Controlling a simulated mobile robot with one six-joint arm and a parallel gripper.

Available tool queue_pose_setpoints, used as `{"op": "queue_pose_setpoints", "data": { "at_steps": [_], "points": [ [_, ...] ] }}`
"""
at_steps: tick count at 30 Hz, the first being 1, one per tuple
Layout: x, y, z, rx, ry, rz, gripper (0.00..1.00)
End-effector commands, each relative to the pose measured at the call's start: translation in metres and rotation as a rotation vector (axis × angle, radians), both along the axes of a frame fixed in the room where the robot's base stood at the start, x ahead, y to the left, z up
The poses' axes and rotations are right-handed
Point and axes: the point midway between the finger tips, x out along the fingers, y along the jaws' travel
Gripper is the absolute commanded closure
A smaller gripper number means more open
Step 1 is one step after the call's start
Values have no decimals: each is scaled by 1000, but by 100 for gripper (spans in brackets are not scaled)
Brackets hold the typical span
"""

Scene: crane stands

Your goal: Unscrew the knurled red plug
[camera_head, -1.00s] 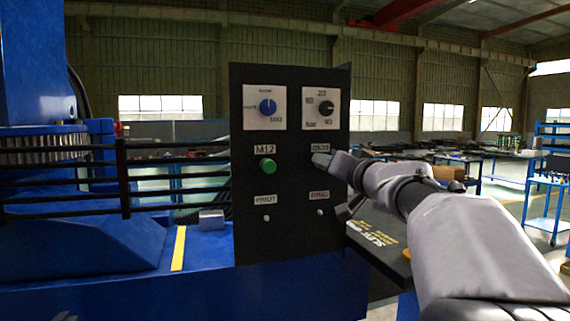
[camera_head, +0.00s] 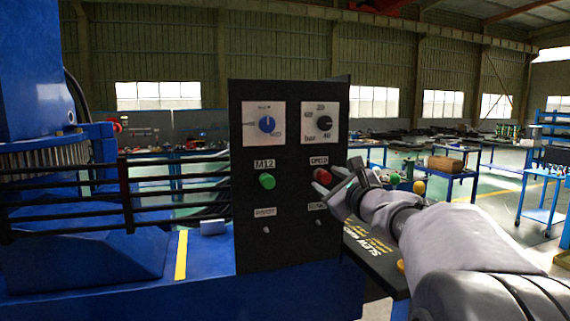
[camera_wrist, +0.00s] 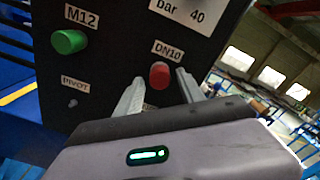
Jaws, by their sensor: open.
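The red plug (camera_head: 322,176) sits in the right column of the black panel (camera_head: 290,225), under the label DN10. In the wrist view the red plug (camera_wrist: 160,75) shows ahead, between the lines of the two fingers. My gripper (camera_head: 338,183) comes from the right and its fingers stand close to the plug. In the wrist view my gripper (camera_wrist: 158,87) is open, with one finger to each side of the plug's lower part. I cannot tell whether either finger touches it. The knurling is too small to make out.
A green plug (camera_head: 267,181) under the label M12 sits left of the red one. Small pins stick out below. Dark railings (camera_head: 180,180) run left of the panel. A table with lettering lies right.

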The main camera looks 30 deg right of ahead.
Motion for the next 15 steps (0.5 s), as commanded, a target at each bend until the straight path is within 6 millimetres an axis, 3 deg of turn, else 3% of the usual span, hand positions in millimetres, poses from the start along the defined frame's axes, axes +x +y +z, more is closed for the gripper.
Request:
{"op": "queue_pose_setpoints", "data": {
  "at_steps": [1,7,15],
  "points": [
    [0,0,8,95,-21,0,54],
    [0,1,10,531,-126,-1,54],
    [0,1,0,606,-147,0,54]
  ]
}}
